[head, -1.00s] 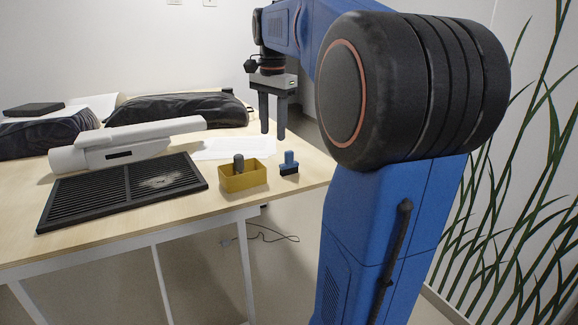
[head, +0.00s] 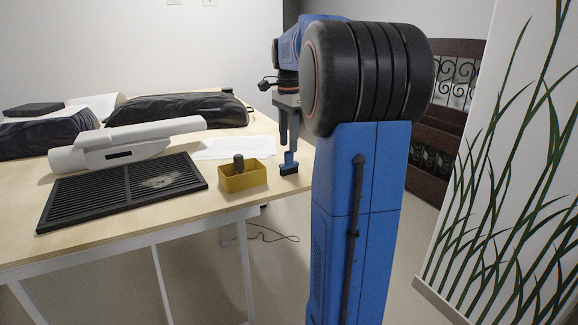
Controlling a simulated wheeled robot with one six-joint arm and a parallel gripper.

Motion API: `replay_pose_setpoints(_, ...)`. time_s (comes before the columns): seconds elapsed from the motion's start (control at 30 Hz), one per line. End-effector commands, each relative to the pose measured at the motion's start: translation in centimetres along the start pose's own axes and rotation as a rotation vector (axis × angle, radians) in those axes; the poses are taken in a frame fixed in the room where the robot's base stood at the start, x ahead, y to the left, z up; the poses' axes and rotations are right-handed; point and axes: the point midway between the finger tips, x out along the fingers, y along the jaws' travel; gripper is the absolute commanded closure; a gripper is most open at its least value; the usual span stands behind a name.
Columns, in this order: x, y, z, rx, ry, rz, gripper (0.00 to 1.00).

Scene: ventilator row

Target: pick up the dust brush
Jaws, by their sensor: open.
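The dust brush (head: 289,168), with a blue handle and a dark base, stands upright on the table near its right edge, just right of the yellow box. My gripper (head: 293,146) is open, with its two dark fingers pointing down over the brush. The fingertips show close to the top of the blue handle. I cannot tell whether the handle is between them or slightly below or behind. Nothing is seen held.
A yellow open box (head: 243,181) with a grey-topped object (head: 239,162) stands close left of the brush. A black slatted grille (head: 95,195) with a dusty patch, a white device (head: 125,145) and dark bags (head: 180,109) cover the left. White paper (head: 225,148) lies behind the box.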

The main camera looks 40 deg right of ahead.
Motion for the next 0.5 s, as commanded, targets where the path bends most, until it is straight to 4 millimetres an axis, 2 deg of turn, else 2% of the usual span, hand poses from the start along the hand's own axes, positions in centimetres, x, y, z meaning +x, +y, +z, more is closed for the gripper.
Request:
replay_pose_setpoints(0.13, 2.2, 0.0, 0.0, 0.000, 0.000, 0.001, 0.59)
replay_pose_setpoints(0.37, 3.5, 0.1, 0.0, -0.001, 0.000, 0.000, 0.59)
replay_pose_setpoints(0.5, 5.0, 0.2, 0.0, 0.000, -0.001, 0.002, 0.59)
